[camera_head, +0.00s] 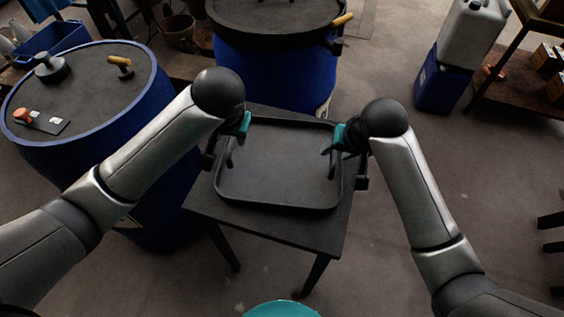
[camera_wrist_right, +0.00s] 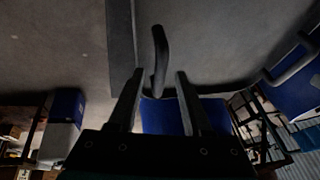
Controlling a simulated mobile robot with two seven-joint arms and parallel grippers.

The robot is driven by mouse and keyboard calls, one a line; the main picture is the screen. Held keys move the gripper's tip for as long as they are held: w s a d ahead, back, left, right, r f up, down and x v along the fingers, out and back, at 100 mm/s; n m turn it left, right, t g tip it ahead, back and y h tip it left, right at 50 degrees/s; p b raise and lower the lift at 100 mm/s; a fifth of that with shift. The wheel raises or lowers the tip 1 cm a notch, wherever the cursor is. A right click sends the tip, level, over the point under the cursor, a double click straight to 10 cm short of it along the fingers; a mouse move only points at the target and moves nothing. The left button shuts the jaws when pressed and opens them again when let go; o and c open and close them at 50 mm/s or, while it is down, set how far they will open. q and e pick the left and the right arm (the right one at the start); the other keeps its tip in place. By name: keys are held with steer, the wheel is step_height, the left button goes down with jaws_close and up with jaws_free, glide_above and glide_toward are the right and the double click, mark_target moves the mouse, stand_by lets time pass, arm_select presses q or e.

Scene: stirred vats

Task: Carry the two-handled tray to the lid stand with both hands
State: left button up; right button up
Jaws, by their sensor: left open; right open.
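The black two-handled tray (camera_head: 280,203) lies flat and empty on a small dark table (camera_head: 318,232). My left gripper (camera_head: 231,150) is at the tray's left rim, open. My right gripper (camera_head: 334,160) is at its right rim, open. In the right wrist view a curved dark tray handle (camera_wrist_right: 160,48) stands just ahead of and between the spread fingers of my right gripper (camera_wrist_right: 155,88). The jaws are not closed on it. My left fingers and the left handle overlap darkly, so their contact cannot be told. I cannot make out a lid stand for certain.
A blue vat (camera_head: 150,120) with small items on its dark top stands left of the table. Another blue vat (camera_head: 275,72) stands behind it. A grey canister (camera_head: 470,35) on a blue box and a shelf (camera_head: 520,95) are at back right. Floor at right is mostly clear.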

steer(key=v, duration=0.6)
steer(key=shift+r, duration=0.15)
steer(key=shift+s, duration=0.15)
